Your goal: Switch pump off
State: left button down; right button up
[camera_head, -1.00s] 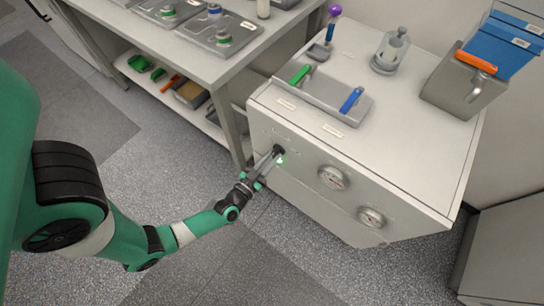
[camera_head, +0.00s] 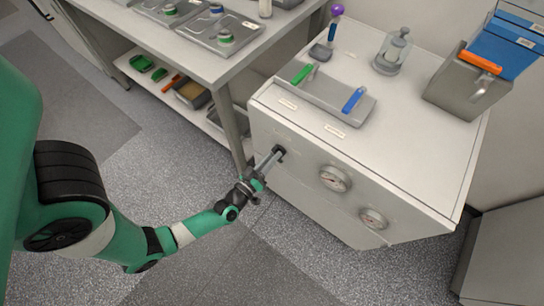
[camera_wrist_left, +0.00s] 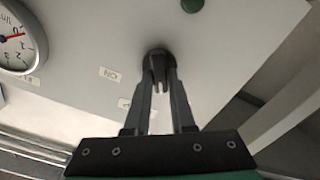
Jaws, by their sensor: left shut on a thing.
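The black pump switch knob (camera_head: 281,150) sits on the front panel of the white cabinet (camera_head: 300,205). My left gripper (camera_head: 273,158) is shut on this knob, with its fingers reaching up from the lower left. In the left wrist view the two fingers (camera_wrist_left: 160,84) close around the dark round knob (camera_wrist_left: 158,57), hiding part of it. A small label (camera_wrist_left: 109,74) with letters is beside the knob. A dark green indicator (camera_wrist_left: 192,4) at the top edge of that view looks unlit. My right gripper is not in view.
Two round gauges (camera_head: 335,178) and (camera_head: 373,218) are to the right of the knob. A green-handled valve (camera_head: 301,74) and a blue-handled valve (camera_head: 353,100) are on the cabinet top. A table (camera_head: 222,72) stands at the left. The floor before the cabinet is clear.

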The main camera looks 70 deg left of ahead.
pick_arm(q)
jog(key=shift+f, duration=0.1)
jog(key=c, duration=0.8)
grip_release()
jog(key=shift+o, duration=0.2)
jog(key=shift+s+d, duration=0.1)
jog(key=p+v, duration=0.4)
jog(key=v, duration=0.7)
jog(key=shift+s+p, duration=0.2)
jog(key=shift+p, duration=0.1)
